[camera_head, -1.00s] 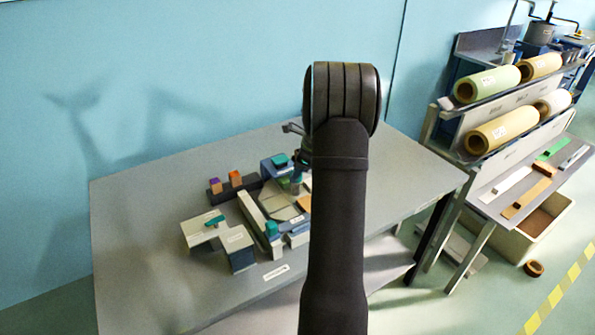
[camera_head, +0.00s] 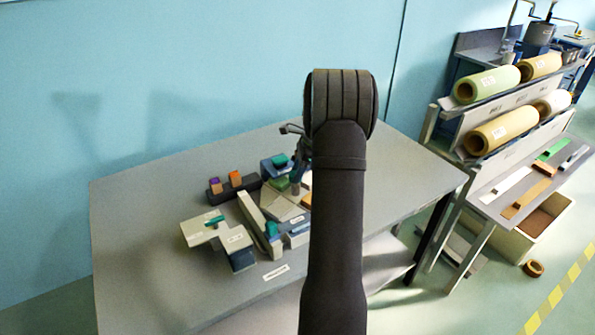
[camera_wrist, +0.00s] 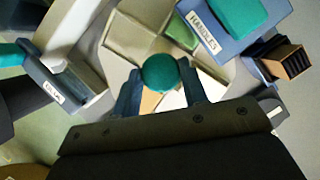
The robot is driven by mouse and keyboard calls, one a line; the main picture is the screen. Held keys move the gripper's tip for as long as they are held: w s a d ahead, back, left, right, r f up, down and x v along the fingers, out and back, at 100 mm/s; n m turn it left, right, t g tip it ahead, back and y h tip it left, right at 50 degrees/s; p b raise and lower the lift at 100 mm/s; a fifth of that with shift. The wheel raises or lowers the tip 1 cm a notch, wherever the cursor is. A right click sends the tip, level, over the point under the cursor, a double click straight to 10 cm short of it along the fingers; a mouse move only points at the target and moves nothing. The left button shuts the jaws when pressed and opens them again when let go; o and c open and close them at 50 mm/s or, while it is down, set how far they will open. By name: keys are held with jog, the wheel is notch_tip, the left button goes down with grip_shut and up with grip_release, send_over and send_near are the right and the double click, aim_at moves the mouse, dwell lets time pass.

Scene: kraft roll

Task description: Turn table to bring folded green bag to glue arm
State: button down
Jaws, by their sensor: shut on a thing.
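My gripper (camera_wrist: 159,84) is shut on a round teal knob (camera_wrist: 160,70) above the middle of the turntable. In the head view the gripper (camera_head: 297,184) is small and partly hidden behind my arm. The turntable (camera_head: 287,212) carries beige folded pieces (camera_wrist: 130,38) and the folded green bag (camera_wrist: 182,32). The green bag also shows in the head view (camera_head: 279,183), beside the blue handles station (camera_wrist: 222,42). A long cream bar (camera_head: 254,212), possibly the glue arm, lies left of the turntable; it also shows in the wrist view (camera_wrist: 68,30).
A dark holder (camera_head: 222,194) with purple and orange blocks stands behind left. A cream and blue station (camera_head: 225,242) is at front left. A rack of paper rolls (camera_head: 500,130) stands right.

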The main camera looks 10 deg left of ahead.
jog(key=shift+w+a+n+g+h, duration=0.1)
jog(key=shift+n+g+h, duration=0.4)
jog(key=shift+n, duration=1.35)
jog(key=shift+w+a+n+g+h, duration=0.1)
jog(key=shift+n+g+h, duration=0.4)
jog(key=shift+n, duration=1.35)
jog(key=shift+a+n+g+h, duration=0.1)
jog(key=shift+n+g+h, duration=0.3)
jog(key=shift+n, duration=1.15)
jog(key=shift+n+g+h, duration=0.1)
jog(key=shift+n+h, duration=0.5)
jog(key=shift+n, duration=1.35)
jog(key=c, duration=0.9)
grip_release()
jog(key=shift+o, duration=0.2)
jog(key=v, duration=1.2)
jog(key=shift+a, duration=0.15)
